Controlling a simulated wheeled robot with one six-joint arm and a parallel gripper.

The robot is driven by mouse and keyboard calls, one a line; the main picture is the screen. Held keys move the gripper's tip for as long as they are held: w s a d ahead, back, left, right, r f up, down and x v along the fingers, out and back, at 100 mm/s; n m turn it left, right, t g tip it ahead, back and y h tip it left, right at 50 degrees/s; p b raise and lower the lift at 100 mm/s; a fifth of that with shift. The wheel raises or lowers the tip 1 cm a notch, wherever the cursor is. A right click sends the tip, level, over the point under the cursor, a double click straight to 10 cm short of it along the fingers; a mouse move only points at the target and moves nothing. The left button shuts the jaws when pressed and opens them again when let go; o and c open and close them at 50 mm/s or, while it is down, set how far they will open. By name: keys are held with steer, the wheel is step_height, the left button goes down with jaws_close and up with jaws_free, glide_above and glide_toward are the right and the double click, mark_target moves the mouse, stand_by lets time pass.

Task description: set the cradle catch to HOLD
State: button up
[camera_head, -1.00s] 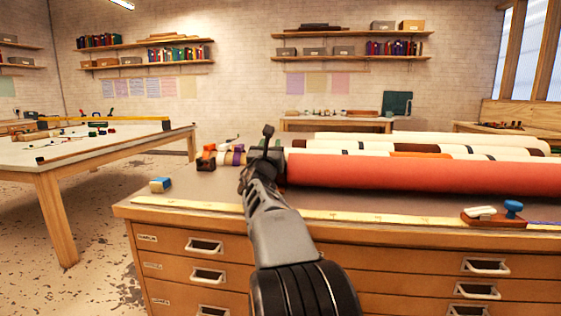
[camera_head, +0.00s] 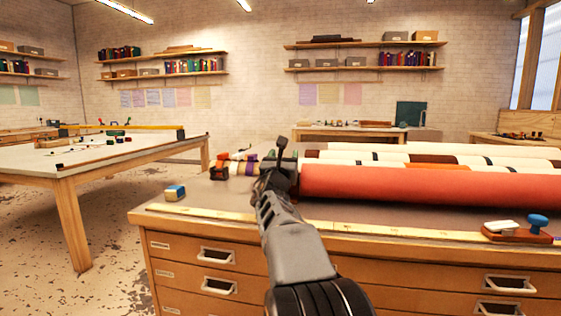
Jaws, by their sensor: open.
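My gripper (camera_head: 272,172) is at the left end of the large rolls, above the cabinet top, seen mostly from behind. It is open and holds nothing that I can see. Dark and green parts (camera_head: 285,157) show right behind it, at the end of the red roll (camera_head: 410,187); the gripper partly hides them. I cannot tell if they belong to the cradle or its catch. No HOLD mark is readable. The red roll lies in front of several cream rolls (camera_head: 500,151) with dark and orange bands.
The wooden drawer cabinet (camera_head: 400,256) has a yellow measuring strip (camera_head: 225,213) along its front edge. A blue and cream block (camera_head: 175,192) lies at left. A brown block with a blue knob (camera_head: 537,221) is at right. A long table (camera_head: 90,160) stands left across open floor.

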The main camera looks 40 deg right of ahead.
steer(key=shift+s+a+f, duration=0.1)
steer(key=shift+s+a, duration=0.15)
steer(key=shift+a, duration=0.15)
steer(key=s+a+p, duration=0.1)
steer(key=s+a, duration=0.6)
steer(key=a, duration=0.2)
steer(key=shift+a, duration=0.3)
steer(key=shift+s, duration=0.1)
steer(key=shift+c, duration=0.4)
